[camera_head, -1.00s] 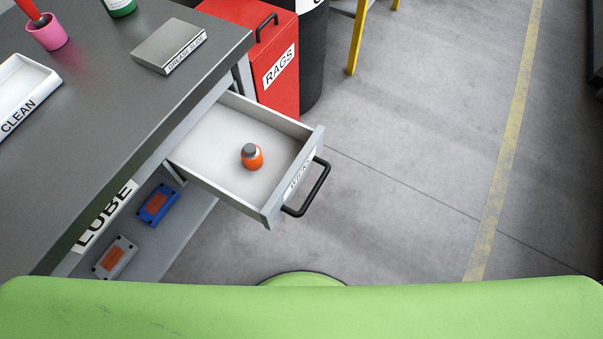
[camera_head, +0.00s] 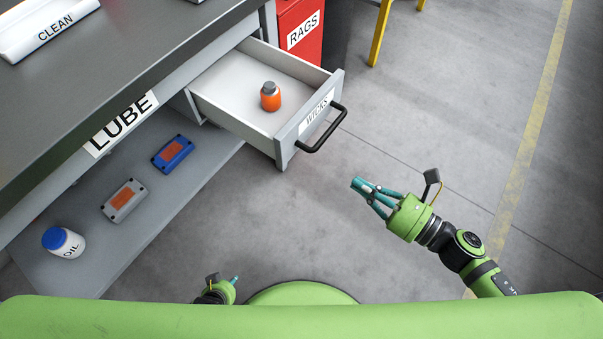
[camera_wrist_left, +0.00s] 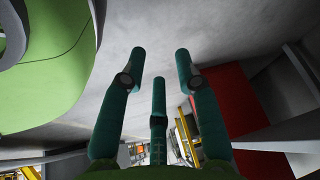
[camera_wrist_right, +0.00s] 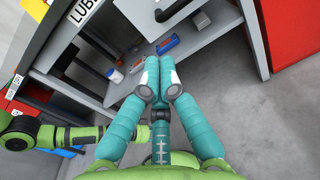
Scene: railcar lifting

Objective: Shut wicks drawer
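The wicks drawer (camera_head: 290,141) stands pulled out from the grey workbench in the head view. Its front carries a WICKS label (camera_head: 317,112) and a black bar handle (camera_head: 324,131). A small orange bottle (camera_head: 270,97) with a grey cap stands upright inside. My right gripper (camera_head: 368,194) is in front of the drawer, to the lower right of the handle and apart from it. Its teal fingers are drawn together and empty, as the right wrist view (camera_wrist_right: 160,74) shows. My left gripper (camera_head: 235,280) is low, mostly hidden by my green body; the left wrist view (camera_wrist_left: 160,65) shows its fingers spread and empty.
A lower shelf under the LUBE label (camera_head: 122,123) holds a blue box (camera_head: 172,152), a grey box (camera_head: 124,200) and an oil bottle (camera_head: 64,242). A red RAGS bin (camera_head: 301,35) stands behind the drawer. The floor right of the drawer is clear.

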